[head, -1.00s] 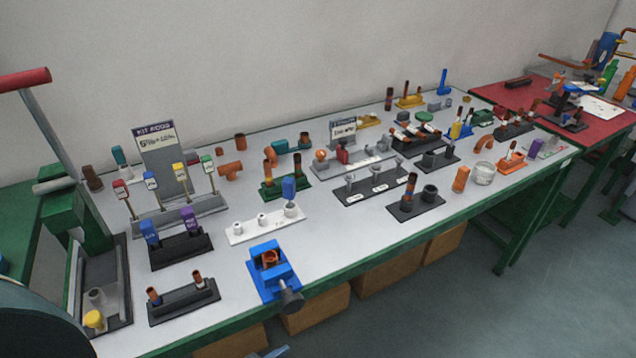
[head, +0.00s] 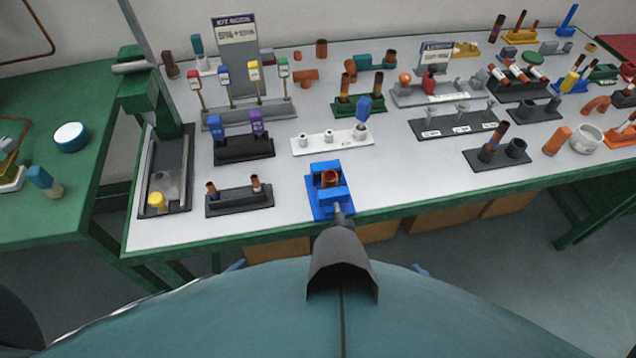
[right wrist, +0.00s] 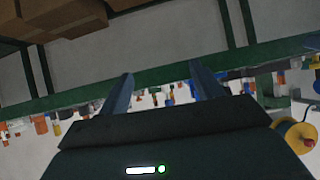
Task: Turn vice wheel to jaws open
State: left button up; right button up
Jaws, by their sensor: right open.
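The blue vice (head: 320,205) stands at the front edge of the grey-white bench in the head view. A copper-brown ring-shaped piece (head: 330,178) sits between its jaws. A grey spindle (head: 341,210) sticks out of its front; the wheel is hidden behind a dark grey part of my body. My right gripper (right wrist: 162,78) is open and empty in the right wrist view, its two fingers wide apart before the bench edge. In the head view only small blue tips show at my body's rim, seemingly my left gripper (head: 235,265) and right gripper (head: 420,270), both below the bench edge.
A black rack (head: 238,203) with two copper pieces is left of the vice. A white holder (head: 331,143) stands behind it. Cardboard boxes (head: 425,222) are under the bench. Bare bench top lies right of the vice. A green table (head: 60,190) adjoins left.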

aim_at(339, 217)
jog(key=k+l, duration=0.15)
jog(key=k, duration=0.25)
jog(key=l+u, duration=0.25)
jog(key=l, duration=0.5)
jog(key=k+l+u, duration=0.1)
jog(key=l+u, duration=0.2)
jog(key=l, duration=0.45)
